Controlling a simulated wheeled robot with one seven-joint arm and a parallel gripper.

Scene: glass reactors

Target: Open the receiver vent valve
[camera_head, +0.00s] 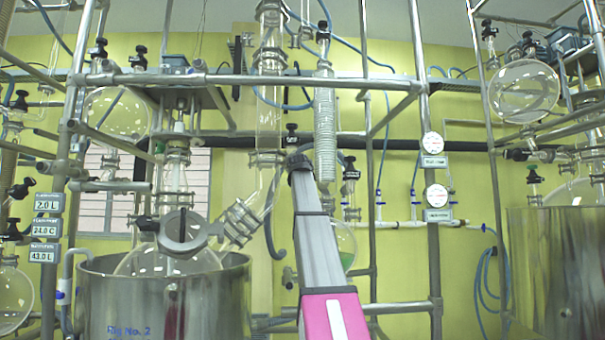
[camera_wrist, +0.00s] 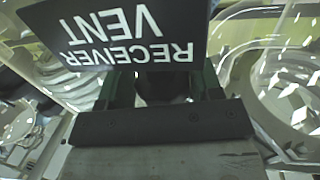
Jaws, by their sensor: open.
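A black sign reading "RECEIVER VENT" (camera_wrist: 130,35) hangs upside down across the top of the wrist view, close to the camera. My gripper (camera_wrist: 163,90) is open just below it, with one dark finger on each side. A dark rounded thing, which looks like the valve knob (camera_wrist: 165,86), shows between the fingers, partly hidden by the sign and the gripper body. I cannot tell whether the fingers touch it. In the head view my arm reaches up at the centre, and the gripper's fingers cannot be made out. A round receiver flask (camera_head: 343,245) with green liquid stands just right of the arm.
A steel vessel (camera_head: 245,300) marked "Rig No. 2" stands left of my arm. Metal frame rods (camera_head: 433,260) and a glass column (camera_head: 268,110) surround the arm closely. Two gauges (camera_head: 434,170) sit to the right. Another steel vessel (camera_head: 555,270) stands far right.

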